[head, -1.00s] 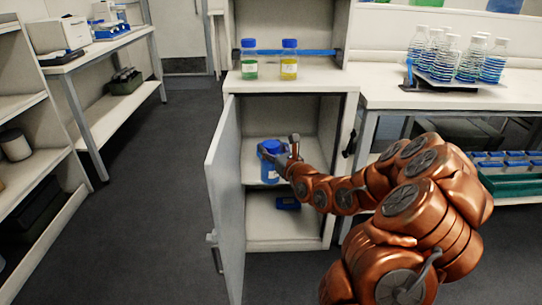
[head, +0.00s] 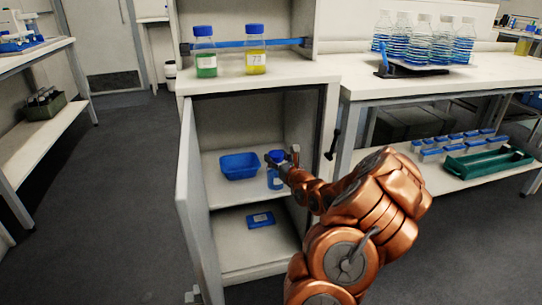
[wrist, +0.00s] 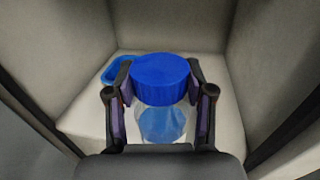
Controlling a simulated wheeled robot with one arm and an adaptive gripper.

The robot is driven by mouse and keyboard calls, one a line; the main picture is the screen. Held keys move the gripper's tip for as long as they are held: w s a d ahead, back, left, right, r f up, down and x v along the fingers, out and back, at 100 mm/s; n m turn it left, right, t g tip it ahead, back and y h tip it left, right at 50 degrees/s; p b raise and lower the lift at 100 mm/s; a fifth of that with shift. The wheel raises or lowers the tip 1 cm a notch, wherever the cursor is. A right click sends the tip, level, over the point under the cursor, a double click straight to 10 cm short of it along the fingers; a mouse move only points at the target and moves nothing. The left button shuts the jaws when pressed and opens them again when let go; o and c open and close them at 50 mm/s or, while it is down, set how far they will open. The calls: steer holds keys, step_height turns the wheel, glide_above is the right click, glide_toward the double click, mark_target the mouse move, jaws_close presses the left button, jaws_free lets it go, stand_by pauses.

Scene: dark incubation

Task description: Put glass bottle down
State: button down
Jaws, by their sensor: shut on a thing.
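The glass bottle (head: 274,179) has a blue cap and bluish contents. It is upright inside the open cabinet, at the upper shelf (head: 222,191), right of a blue tray (head: 240,165). My gripper (head: 283,160) is shut on it from the right. In the wrist view the two fingers of my gripper (wrist: 160,112) flank the clear glass bottle (wrist: 162,120) just below its cap. The blue tray (wrist: 118,68) shows behind it at the left. I cannot tell whether the bottle's base touches the shelf.
The cabinet door (head: 198,205) stands open at the left. A blue box (head: 260,220) lies on the lower shelf. Green (head: 204,55) and yellow (head: 255,52) bottles stand on the counter above. Several blue-filled bottles (head: 443,40) stand on the right bench. The shelf's front left is clear.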

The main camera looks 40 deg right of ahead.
steer(key=w+d+f+b, duration=0.2)
steer(key=w+d+f, duration=0.2)
steer(key=w+d, duration=0.4)
steer(key=shift+w+d+f+b, duration=0.15)
steer(key=shift+d+f+b, duration=0.05)
steer(key=shift+b, duration=0.1)
stand_by(0.4)
steer(key=shift+f, duration=0.1)
steer(key=shift+c, duration=2.1)
jaws_free()
steer(key=p+v, duration=0.2)
steer(key=v, duration=1)
